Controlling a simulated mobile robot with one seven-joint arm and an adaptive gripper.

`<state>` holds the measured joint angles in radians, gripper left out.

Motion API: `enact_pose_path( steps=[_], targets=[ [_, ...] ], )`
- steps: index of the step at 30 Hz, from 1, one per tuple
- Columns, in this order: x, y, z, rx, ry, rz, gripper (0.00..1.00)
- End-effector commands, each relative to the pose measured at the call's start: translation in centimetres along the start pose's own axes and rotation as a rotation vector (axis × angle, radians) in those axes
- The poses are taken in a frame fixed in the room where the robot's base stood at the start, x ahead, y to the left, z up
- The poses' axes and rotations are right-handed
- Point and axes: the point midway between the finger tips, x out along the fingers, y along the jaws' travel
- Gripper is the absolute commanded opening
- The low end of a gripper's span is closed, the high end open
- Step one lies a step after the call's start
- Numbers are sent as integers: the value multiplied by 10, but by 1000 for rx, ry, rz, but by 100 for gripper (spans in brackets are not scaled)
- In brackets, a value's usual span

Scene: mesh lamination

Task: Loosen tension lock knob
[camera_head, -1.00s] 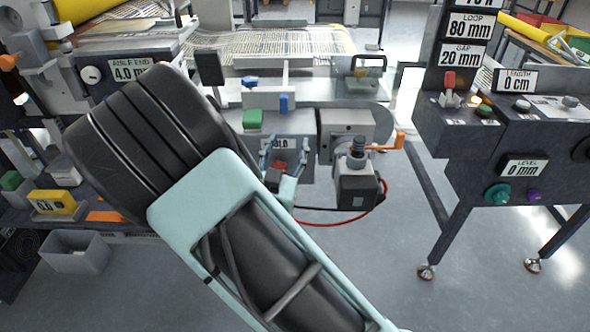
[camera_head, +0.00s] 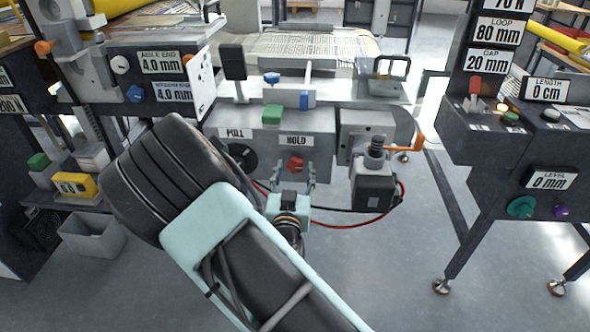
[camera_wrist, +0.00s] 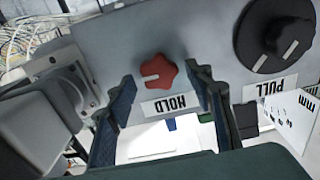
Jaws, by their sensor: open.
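A red lobed knob (camera_head: 295,165) with a white mark sits on the grey panel (camera_head: 322,122) under a HOLD label. In the wrist view the red knob (camera_wrist: 160,73) shows close up, the mark pointing left. My gripper (camera_head: 297,174) is open in front of the panel, with a finger on either side of the knob. In the wrist view my gripper (camera_wrist: 161,78) frames the knob, with gaps on both sides. It holds nothing. Whether the fingertips reach the knob's depth is unclear.
A black round PULL knob (camera_wrist: 274,35) is on the same panel, partly behind my arm in the head view. A motor-like box with an orange lever (camera_head: 405,146) stands right of the panel. A control console (camera_head: 510,150) is at right.

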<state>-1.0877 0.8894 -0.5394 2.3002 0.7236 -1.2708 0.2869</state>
Motion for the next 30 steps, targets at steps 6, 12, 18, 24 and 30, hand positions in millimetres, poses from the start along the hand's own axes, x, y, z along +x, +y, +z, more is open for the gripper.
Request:
enact_pose_path(
  steps=[6,12,18,24,30],
  targets=[
    [12,0,0,-1,1,0,48],
    [12,0,-1,-1,1,0,48],
    [12,0,0,-1,1,0,28],
    [12,0,0,-1,1,0,6],
    [12,0,-1,-13,1,0,6]
  ],
)
